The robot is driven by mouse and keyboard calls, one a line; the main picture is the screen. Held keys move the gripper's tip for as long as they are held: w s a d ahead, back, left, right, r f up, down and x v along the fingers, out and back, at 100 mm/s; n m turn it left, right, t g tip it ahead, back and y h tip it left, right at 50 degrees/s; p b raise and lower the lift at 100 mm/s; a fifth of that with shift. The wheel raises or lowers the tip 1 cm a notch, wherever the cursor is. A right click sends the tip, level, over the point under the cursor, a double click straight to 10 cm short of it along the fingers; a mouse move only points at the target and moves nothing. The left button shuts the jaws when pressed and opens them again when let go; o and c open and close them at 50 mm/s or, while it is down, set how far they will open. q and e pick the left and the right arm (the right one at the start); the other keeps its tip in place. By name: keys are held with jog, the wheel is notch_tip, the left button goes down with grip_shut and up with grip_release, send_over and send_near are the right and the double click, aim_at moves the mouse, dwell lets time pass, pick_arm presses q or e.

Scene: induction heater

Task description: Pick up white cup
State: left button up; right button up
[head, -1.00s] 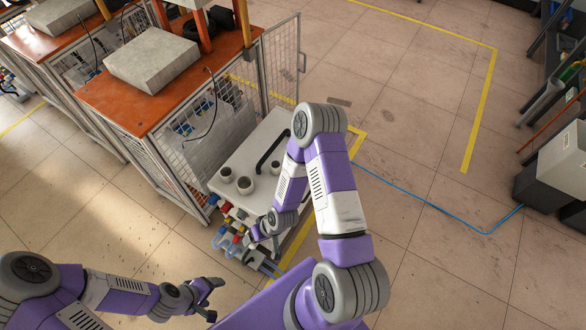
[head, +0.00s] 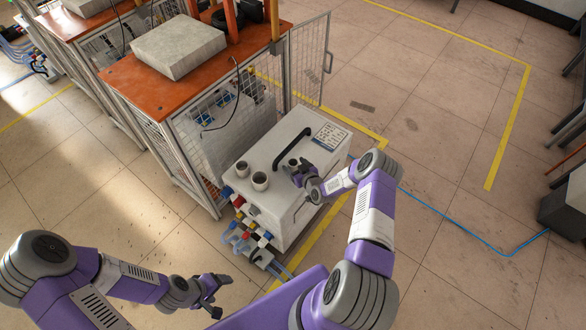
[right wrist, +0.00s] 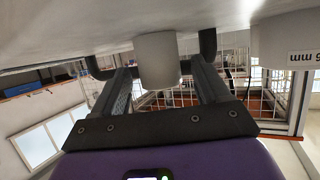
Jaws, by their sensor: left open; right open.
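A small white cup (head: 291,163) stands on top of the white cabinet (head: 262,212), partly hidden by my right gripper (head: 299,171). In the right wrist view, which is upside down, the white cup (right wrist: 157,58) sits between the two dark fingers of my open right gripper (right wrist: 162,78). No grip on it shows. Two other pale cups, one nearer (head: 260,181) and one further left (head: 242,168), stand on the same top. My left gripper (head: 211,291) is open and empty, low over the floor, away from the cups.
A black handle (head: 293,147) rises from the cabinet top behind the cup. Another white cup (right wrist: 285,38) with lettering is close by in the right wrist view. Hoses and colored fittings (head: 250,228) cover the cabinet's front. A mesh-sided workbench (head: 190,65) stands behind it.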

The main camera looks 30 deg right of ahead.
jog(key=shift+x, duration=1.05)
jog(key=c, duration=1.2)
jog(key=shift+r+p, duration=3.3)
jog(key=shift+r, duration=4.7)
